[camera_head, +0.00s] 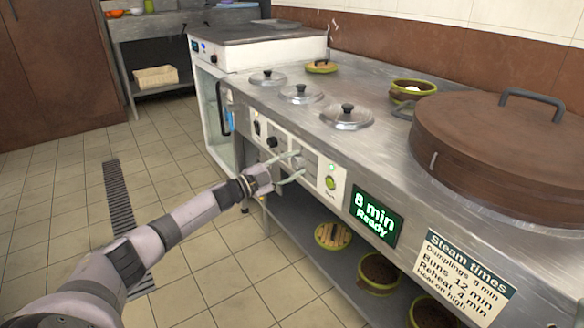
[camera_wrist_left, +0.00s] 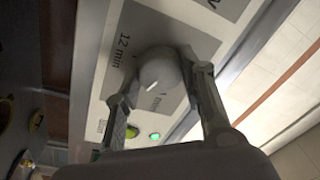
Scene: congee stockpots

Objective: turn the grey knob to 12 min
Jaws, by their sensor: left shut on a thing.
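The grey knob (camera_wrist_left: 160,70) sits on a grey dial plate on the front panel, between the fingers of my left gripper (camera_wrist_left: 158,78) in the wrist view. The gripper is shut on it. A "12 min" label (camera_wrist_left: 122,50) shows beside the knob; other markings are partly covered. In the head view the left gripper (camera_head: 292,168) reaches the panel at the grey knob (camera_head: 297,161). The display (camera_head: 376,216) reads "8 min Ready". My right gripper is not in view.
A green button (camera_head: 330,183) sits right of the knob, with black knobs (camera_head: 272,142) to the left. A sign (camera_head: 464,275) lists steam times. Lidded pots (camera_head: 347,116) and a large brown steamer lid (camera_head: 500,140) are on top. Bowls (camera_head: 378,273) stand on the shelf below.

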